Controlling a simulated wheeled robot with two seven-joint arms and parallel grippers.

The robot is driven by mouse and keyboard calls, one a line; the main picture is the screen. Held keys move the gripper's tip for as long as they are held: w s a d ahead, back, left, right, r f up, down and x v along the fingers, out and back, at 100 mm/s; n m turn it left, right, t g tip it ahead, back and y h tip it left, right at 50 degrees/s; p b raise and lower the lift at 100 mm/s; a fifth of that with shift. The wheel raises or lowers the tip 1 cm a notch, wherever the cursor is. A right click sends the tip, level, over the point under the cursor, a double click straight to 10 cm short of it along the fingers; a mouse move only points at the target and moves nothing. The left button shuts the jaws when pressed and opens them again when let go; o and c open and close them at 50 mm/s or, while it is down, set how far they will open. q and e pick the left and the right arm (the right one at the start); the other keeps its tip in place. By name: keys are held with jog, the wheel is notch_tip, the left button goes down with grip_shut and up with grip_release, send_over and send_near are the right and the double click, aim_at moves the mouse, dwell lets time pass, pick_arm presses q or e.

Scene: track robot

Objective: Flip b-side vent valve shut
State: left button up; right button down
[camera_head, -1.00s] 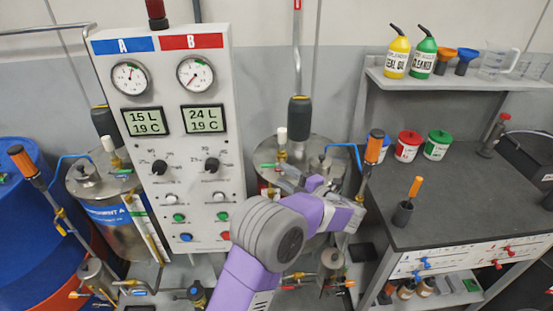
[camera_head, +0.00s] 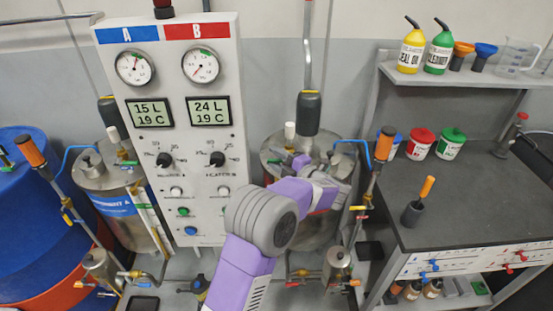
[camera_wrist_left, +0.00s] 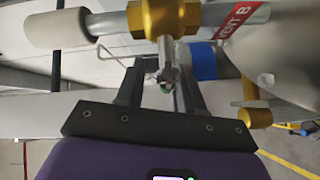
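The b-side vent valve (camera_wrist_left: 163,18) is a brass body on a grey pipe with a red VENT B tag (camera_wrist_left: 243,29) beside it. A short metal stem with a small green end (camera_wrist_left: 166,88) hangs from it. My left gripper (camera_wrist_left: 158,72) is open below the valve, with its dark fingers apart on either side of the stem end; whether they touch it I cannot tell. In the head view my left gripper (camera_head: 305,160) is over the top of the B tank (camera_head: 314,232), beside the white-capped vent fitting (camera_head: 290,131), and partly hides the valve. My right gripper is out of view.
The control panel (camera_head: 223,130) stands left of my left arm. A grey-black handle on a vertical pipe (camera_head: 308,112) rises behind the gripper. An orange-handled rod (camera_head: 384,145) and the workbench (camera_head: 465,195) stand to the right.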

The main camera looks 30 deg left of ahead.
pick_arm(q)
grip_shut()
jog(key=shift+f+n+h+b, duration=0.45)
jog(key=shift+n+h, duration=0.25)
jog(key=shift+h, duration=0.1)
jog(key=shift+o, duration=0.7)
grip_release()
jog(key=shift+d, duration=0.1)
jog(key=v, duration=0.7)
jog(key=shift+d+p, duration=0.2)
jog(key=shift+p, duration=0.25)
jog(key=shift+r, duration=0.1)
